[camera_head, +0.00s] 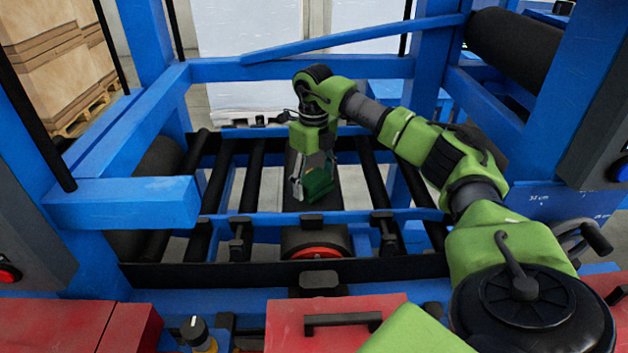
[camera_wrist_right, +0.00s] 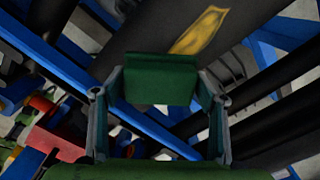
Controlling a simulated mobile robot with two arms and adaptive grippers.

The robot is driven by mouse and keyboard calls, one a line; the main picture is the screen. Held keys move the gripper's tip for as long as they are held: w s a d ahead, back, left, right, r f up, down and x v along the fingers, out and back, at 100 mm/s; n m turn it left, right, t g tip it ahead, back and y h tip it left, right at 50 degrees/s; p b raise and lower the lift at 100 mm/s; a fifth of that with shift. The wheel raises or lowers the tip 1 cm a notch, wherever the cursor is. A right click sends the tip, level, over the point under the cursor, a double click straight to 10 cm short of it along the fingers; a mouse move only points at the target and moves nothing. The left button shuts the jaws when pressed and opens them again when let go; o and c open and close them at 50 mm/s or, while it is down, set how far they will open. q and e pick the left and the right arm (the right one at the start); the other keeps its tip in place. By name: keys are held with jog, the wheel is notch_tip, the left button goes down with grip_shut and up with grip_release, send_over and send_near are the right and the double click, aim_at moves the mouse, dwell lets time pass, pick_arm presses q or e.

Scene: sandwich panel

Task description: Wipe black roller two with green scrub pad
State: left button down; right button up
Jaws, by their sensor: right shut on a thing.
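The green scrub pad (camera_head: 319,184) is held between the fingers of my right gripper (camera_head: 309,181). The pad also shows in the right wrist view (camera_wrist_right: 155,80), framed by the two fingers. A wide black roller (camera_wrist_right: 150,38) lies beyond the pad there, with a yellow stain (camera_wrist_right: 200,30) on it. In the head view the wide dark roller (camera_head: 325,200) is partly hidden by my gripper. I cannot tell whether the pad touches it, nor which roller is number two. My left gripper is not in view.
Narrow black rollers (camera_head: 217,185) run lengthwise on both sides within the blue frame (camera_head: 130,205). A blue beam (camera_head: 360,40) crosses above, near my right arm. Large black rollers sit at the left (camera_head: 155,165) and upper right (camera_head: 512,48). Red boxes (camera_head: 325,318) stand in front.

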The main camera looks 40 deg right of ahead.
jog(key=shift+f+b, duration=0.4)
jog(key=shift+f, duration=0.6)
dwell(0.3)
